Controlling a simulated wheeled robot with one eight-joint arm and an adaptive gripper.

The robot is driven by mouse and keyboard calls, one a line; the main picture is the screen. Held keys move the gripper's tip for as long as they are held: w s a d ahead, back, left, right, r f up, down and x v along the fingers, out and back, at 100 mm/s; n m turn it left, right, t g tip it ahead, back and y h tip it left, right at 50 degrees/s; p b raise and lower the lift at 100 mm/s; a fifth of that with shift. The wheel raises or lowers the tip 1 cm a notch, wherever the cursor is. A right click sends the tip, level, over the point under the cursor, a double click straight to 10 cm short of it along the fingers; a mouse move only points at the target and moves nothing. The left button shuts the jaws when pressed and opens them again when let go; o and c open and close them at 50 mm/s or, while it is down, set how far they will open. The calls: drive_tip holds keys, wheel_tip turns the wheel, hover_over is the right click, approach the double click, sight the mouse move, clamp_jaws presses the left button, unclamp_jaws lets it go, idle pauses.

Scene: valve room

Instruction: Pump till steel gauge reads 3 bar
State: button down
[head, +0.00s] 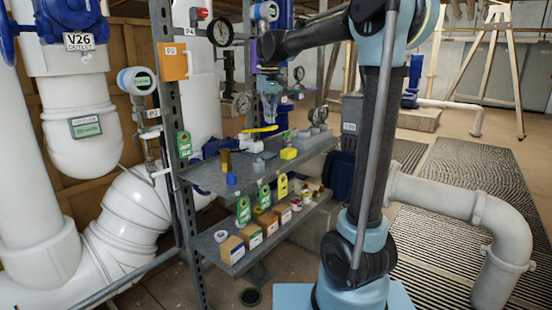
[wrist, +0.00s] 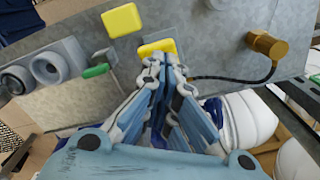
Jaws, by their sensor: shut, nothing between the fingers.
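My gripper (head: 269,118) is shut and empty, pointing down just above a yellow lever (head: 260,128) over the shelf. In the wrist view, the closed fingertips (wrist: 165,62) are close to a yellow part (wrist: 157,47); I cannot tell whether they touch. A white and blue fitting (head: 243,145) sits by the lever; its shape is partly unclear. A pale-rimmed round gauge (head: 242,103) stands behind the shelf, left of my gripper. A black-rimmed gauge (head: 221,31) is higher up, and a small dark-rimmed gauge (head: 299,73) is to the right. Their readings are too small to tell.
A steel post (head: 172,110) and white pipes (head: 130,210) stand left.

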sight(270, 128)
drive_tip(key=shift+f, duration=2.45)
drive_tip(key=shift+r, duration=2.55)
drive_tip(key=shift+f, duration=2.55)
drive_tip(key=shift+r, duration=2.55)
drive_tip(key=shift+f, duration=0.1)
